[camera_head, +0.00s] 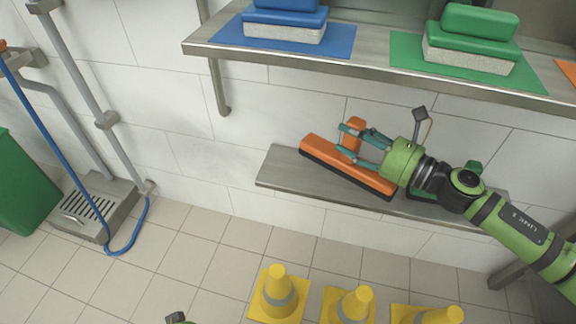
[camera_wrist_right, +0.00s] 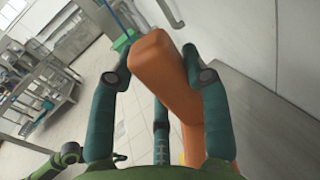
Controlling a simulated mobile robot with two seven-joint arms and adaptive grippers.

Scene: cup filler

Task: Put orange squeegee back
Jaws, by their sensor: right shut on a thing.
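The orange squeegee (camera_head: 348,169) has a long orange head with a dark lower edge and an upright orange handle. It is at the lower steel shelf (camera_head: 275,172); I cannot tell whether its edge touches the shelf. My right gripper (camera_head: 351,144) is shut on the handle from the right. In the right wrist view the squeegee handle (camera_wrist_right: 172,75) stands between the fingers of the gripper (camera_wrist_right: 160,82). My left gripper is not clearly seen; only a small dark part shows at the bottom edge of the head view.
A green item (camera_head: 424,193) sits on the lower shelf behind my right arm. The upper shelf (camera_head: 372,65) holds a blue block (camera_head: 285,28) and a green block (camera_head: 470,42) on matching mats. Yellow cones (camera_head: 278,292) stand on the floor in front. The lower shelf's left end is clear.

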